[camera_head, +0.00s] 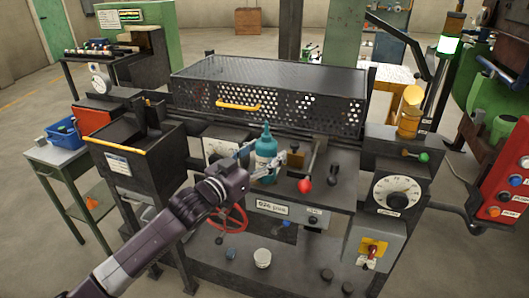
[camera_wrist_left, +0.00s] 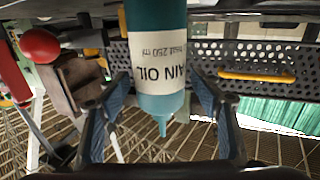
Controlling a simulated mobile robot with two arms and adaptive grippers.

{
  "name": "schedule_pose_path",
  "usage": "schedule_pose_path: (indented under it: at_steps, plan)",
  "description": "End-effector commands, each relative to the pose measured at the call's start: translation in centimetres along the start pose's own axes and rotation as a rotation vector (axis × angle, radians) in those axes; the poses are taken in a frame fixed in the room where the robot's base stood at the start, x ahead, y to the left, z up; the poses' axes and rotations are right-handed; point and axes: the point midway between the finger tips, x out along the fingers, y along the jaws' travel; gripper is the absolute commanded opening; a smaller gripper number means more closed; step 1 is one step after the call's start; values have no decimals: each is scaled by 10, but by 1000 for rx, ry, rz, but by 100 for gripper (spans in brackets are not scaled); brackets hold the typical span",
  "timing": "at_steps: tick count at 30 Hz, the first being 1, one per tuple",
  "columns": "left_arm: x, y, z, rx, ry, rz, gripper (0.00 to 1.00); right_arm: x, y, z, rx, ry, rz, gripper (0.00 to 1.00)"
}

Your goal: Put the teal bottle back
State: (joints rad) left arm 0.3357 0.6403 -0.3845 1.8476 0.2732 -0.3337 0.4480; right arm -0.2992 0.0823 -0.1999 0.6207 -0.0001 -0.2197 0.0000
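The teal bottle (camera_head: 265,155) stands upright with its nozzle up on the dark bench, left of the red ball knob. In the left wrist view the bottle (camera_wrist_left: 155,50) appears upside down, with a white label. My left gripper (camera_head: 248,160) reaches it from the left at mid-height. In the wrist view its two fingers (camera_wrist_left: 160,95) are spread, one on each side of the bottle, with a visible gap at the right finger. The bottle's base is outside the wrist view. My right gripper is not in view.
A red ball knob (camera_head: 305,185) on a lever is close right of the bottle. A perforated black guard (camera_head: 270,90) with a yellow handle is behind. A dark bin (camera_head: 135,150) is at left, and a red handwheel (camera_head: 228,217) is below. A dial box (camera_head: 397,193) stands at right.

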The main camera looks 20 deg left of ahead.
Motion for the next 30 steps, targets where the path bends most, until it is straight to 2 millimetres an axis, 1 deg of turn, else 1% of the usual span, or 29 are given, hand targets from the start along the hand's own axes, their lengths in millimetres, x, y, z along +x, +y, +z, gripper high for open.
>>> schedule_pose_path:
  at_steps: [8,11,14,18,24,30]
  plan:
    - [-1,0,-2,1,0,0,59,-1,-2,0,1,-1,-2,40]
    - [-10,0,0,1,-2,-1,59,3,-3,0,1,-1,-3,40]
    - [-27,0,2,2,-3,0,59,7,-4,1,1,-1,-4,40]
    - [-55,0,3,1,-4,0,59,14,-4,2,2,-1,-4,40]
    - [-90,0,2,1,-4,1,59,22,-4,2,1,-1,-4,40]
    - [-112,-1,0,-1,-2,-1,59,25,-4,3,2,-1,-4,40]
